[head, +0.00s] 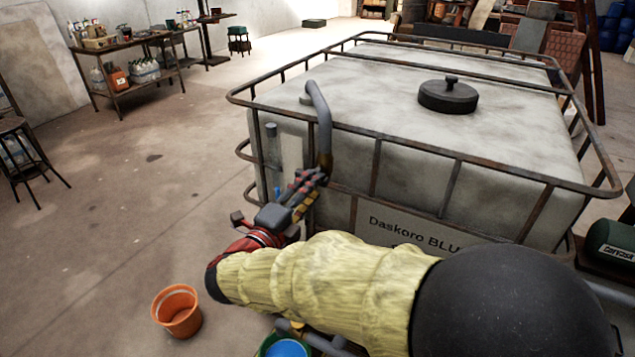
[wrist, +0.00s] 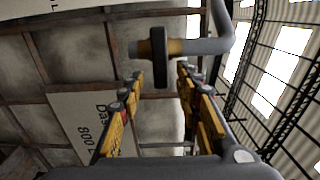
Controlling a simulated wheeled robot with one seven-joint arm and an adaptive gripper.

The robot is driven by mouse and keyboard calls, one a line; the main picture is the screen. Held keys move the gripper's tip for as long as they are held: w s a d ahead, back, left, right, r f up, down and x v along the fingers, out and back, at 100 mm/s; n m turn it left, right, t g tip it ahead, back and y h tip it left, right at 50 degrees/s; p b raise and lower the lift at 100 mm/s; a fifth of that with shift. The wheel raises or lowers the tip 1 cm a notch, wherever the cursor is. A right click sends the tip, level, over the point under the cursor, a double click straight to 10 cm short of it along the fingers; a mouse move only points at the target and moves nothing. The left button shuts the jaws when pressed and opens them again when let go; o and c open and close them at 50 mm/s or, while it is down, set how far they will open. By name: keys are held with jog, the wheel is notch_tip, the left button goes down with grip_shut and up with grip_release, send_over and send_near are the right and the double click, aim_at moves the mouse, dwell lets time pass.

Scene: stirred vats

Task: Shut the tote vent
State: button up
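The tote (head: 400,95) is a large pale tank in a rusty metal cage, with a black lid and knob (head: 449,95) on its top. A grey bent pipe (head: 319,105) rises at its near left corner. I cannot tell for sure which of these parts is the vent. My gripper (head: 316,178) is just below the pipe's lower end. In the wrist view my gripper (wrist: 160,82) is open and empty, its fingers spread either side of the disc's lower edge. Contact is unclear.
Cage bars (head: 375,168) and a label plate (head: 405,235) are close to my gripper. An orange bucket (head: 177,312) and a blue-filled bucket (head: 284,348) stand on the floor below. The floor left of the tote is mostly clear.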

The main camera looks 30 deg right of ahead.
jog(key=v, duration=0.8)
dwell(0.4)
